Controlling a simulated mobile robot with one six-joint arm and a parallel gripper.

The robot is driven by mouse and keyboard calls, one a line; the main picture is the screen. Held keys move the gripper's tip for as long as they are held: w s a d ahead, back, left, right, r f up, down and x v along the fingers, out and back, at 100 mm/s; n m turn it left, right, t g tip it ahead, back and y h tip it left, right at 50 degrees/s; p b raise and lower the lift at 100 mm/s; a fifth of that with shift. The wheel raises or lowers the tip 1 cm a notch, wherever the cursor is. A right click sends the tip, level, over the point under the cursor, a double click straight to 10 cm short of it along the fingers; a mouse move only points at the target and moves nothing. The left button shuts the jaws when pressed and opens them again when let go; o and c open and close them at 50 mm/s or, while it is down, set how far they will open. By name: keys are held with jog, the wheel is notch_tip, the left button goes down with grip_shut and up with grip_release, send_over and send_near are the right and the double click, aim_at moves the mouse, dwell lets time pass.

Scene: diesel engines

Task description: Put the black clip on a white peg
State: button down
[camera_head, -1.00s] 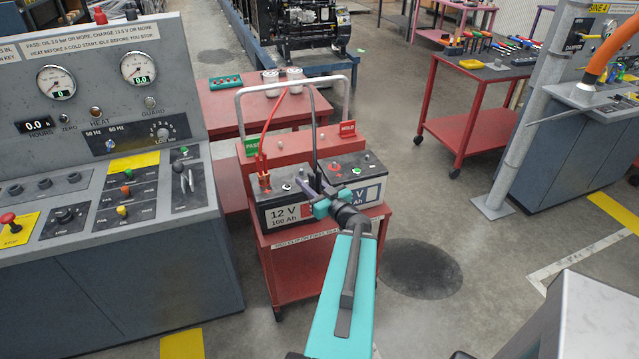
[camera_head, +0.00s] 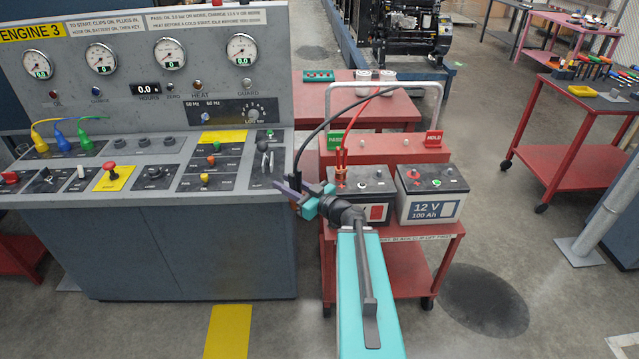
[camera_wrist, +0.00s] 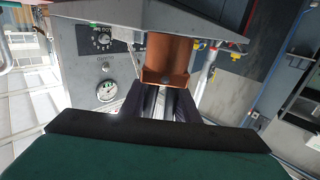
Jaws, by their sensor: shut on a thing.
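My gripper (camera_head: 298,193) is shut on the black clip. It is in the air at the console's right edge, left of the left battery (camera_head: 378,190). In the wrist view the dark fingers (camera_wrist: 168,98) close on the clip's copper-coloured body (camera_wrist: 170,55). A black cable (camera_head: 325,127) rises from the clip and arcs to the cart's handle. The head view shows the clip poorly, partly behind the fingers. A red-cabled clip (camera_head: 341,176) sits on a left-battery post.
The right battery (camera_head: 430,200) stands beside the left one on the red cart (camera_head: 410,265). The cart has green and red HOLD tags and a pale tube handle (camera_head: 438,105). The grey console (camera_head: 180,250) carries gauges, knobs and plugged coloured leads. Open floor lies right of the cart.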

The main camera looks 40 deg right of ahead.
jog(key=a+n+g+y+b, duration=0.1)
jog(key=a+n+g+y, duration=0.2)
jog(key=a, duration=1.1)
jog(key=w+a+n+g+y, duration=0.1)
jog(key=a+n+g+y, duration=0.3)
jog(key=a, duration=1)
jog(key=n+y, duration=0.1)
jog(key=y, duration=0.2)
jog(key=shift+a+r+y+b, duration=0.3)
jog(key=shift+a+r+b, duration=0.05)
jog(key=shift+a, duration=0.05)
